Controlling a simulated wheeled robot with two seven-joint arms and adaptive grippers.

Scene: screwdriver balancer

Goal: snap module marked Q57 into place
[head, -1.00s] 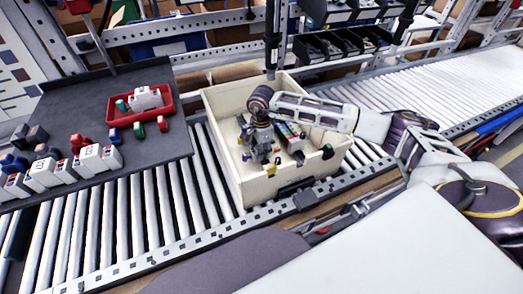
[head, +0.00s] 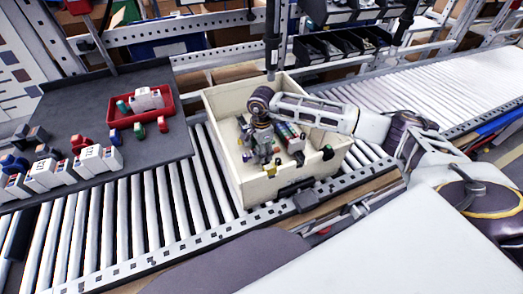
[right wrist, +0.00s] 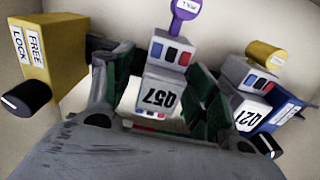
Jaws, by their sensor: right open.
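The module marked Q57 (right wrist: 162,95) shows in the right wrist view as a white block with red and blue squares on its face. It stands between the two fingers of my right gripper (right wrist: 155,100), which is open around it. Whether the fingers touch it I cannot tell. In the head view my right gripper (head: 263,150) reaches down into the cream bin (head: 243,187), and the module there is hidden or too small to tell. My left gripper is not in view.
A module marked Q21 (right wrist: 245,95) stands right of the gripper, and a yellow block labelled FREE LOCK (right wrist: 45,55) stands left. A purple tag (right wrist: 184,12) rises behind Q57.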

